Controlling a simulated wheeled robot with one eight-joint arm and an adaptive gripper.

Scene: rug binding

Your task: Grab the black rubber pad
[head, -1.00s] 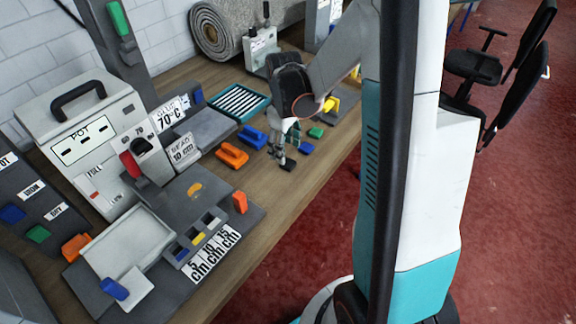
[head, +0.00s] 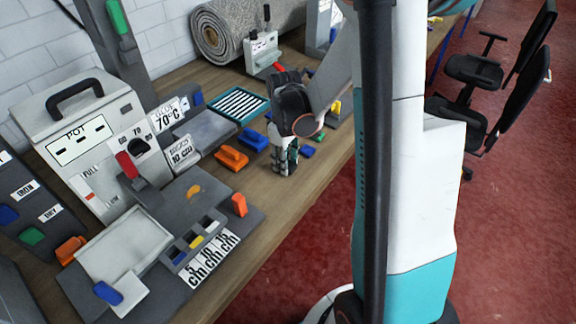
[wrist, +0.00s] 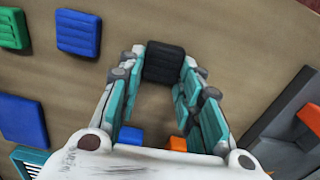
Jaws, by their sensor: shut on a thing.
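The black rubber pad (wrist: 164,60) is a small dark ribbed block between my fingertips in the wrist view. My gripper (head: 284,169) points down over the wooden bench, near its front edge, and is shut on the pad, with a finger on either side. In the head view the fingers mostly hide the pad. I cannot tell whether it still touches the bench.
A blue pad (head: 307,152) and a green pad (head: 318,137) lie just beyond my gripper. An orange block (head: 232,157) and a blue block (head: 253,140) sit to its left. The glue pot machine (head: 85,140) stands further left. Bare bench (head: 268,208) lies in front.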

